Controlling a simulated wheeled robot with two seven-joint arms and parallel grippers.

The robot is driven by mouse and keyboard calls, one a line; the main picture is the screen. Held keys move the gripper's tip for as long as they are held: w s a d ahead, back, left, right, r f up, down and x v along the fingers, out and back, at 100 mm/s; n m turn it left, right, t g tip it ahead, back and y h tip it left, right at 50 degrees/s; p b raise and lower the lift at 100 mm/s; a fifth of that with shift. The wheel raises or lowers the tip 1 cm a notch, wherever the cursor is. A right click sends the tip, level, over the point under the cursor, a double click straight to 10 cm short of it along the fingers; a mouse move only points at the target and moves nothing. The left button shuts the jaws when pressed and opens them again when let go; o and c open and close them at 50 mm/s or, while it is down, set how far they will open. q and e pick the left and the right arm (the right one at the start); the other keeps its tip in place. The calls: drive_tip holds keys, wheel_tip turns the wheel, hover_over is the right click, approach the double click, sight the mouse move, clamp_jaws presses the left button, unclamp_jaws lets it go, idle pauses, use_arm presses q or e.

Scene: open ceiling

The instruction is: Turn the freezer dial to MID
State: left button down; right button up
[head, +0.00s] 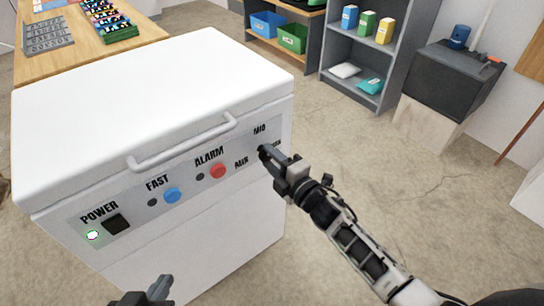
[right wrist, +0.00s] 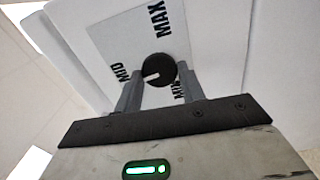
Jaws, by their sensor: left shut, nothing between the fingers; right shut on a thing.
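The freezer (head: 150,90) is a white chest with a front control panel. Its round black dial (right wrist: 158,66) has a white mark that points left and slightly down in the right wrist view, roughly towards the MID label (right wrist: 119,72). MAX (right wrist: 160,18) is above the dial and MIN (right wrist: 180,91) is below right, partly covered by a finger. My right gripper (head: 267,153) is shut on the dial, one finger on each side; in the head view it mostly hides the dial. My left gripper (head: 158,286) is shut and empty, low in front of the freezer.
The panel also has a red alarm button (head: 218,170), a blue button (head: 173,195) and a lit green power light (head: 92,235). A lid handle (head: 182,146) sticks out above. A wooden table (head: 100,50) and a grey shelf (head: 352,75) stand behind.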

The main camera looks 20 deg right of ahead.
drive_tip(key=shift+m, duration=0.4)
use_arm(q)
drive_tip(key=shift+s+r, duration=0.1)
drive_tip(key=shift+r, duration=0.4)
drive_tip(key=shift+a, duration=0.1)
use_arm(e)
drive_tip(key=o, duration=1)
drive_tip(key=shift+c, duration=0.2)
use_arm(q)
drive_tip(key=r+p, duration=0.2)
drive_tip(key=shift+s+a+r+t, duration=0.15)
drive_tip(key=shift+a+r+t, duration=0.2)
drive_tip(key=shift+r+t, duration=0.05)
use_arm(e)
drive_tip(key=v, duration=1.6)
